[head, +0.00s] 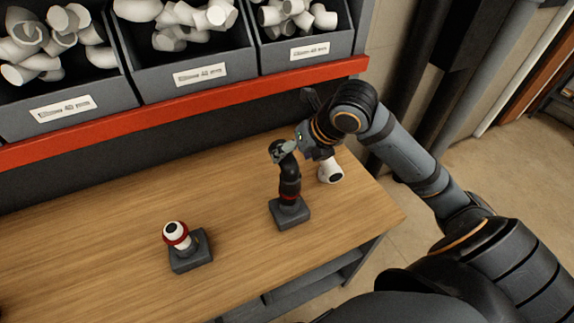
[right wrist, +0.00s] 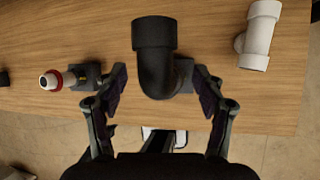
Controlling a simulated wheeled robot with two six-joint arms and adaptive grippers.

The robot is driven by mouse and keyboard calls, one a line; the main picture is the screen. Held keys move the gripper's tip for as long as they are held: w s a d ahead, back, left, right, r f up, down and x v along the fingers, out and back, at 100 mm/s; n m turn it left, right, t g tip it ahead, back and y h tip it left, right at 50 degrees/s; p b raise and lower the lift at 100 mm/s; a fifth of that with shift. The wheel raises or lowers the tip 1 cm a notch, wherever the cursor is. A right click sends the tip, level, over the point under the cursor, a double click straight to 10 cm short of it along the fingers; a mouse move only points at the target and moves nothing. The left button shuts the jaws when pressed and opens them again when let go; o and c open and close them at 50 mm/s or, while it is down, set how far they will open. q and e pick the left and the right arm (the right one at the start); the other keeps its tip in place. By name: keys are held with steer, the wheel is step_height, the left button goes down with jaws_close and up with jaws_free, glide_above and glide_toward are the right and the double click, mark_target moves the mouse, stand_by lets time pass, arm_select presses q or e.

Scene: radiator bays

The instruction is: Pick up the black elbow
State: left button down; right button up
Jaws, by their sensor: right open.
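The black elbow (head: 289,177) stands upright in the head view on a grey block (head: 291,214), with a red ring low on its post. My right gripper (head: 285,150) is at the elbow's top end. In the right wrist view the elbow (right wrist: 157,50) shows between the two spread fingers of my right gripper (right wrist: 160,88). My left gripper is not in view.
A white pipe fitting (head: 330,172) lies on the wooden bench (head: 120,230) just right of the elbow. A second grey block (head: 191,255) holds a white stub with a red ring. Bins of white fittings (head: 200,75) stand behind a red rail (head: 190,105).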

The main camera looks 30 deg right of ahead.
steer(key=shift+w+a+f, duration=0.2)
steer(key=shift+a+f, duration=0.25)
steer(key=shift+f, duration=0.15)
steer(key=shift+x, duration=1.35)
steer(key=c, duration=1.4)
steer(key=shift+c, duration=0.2)
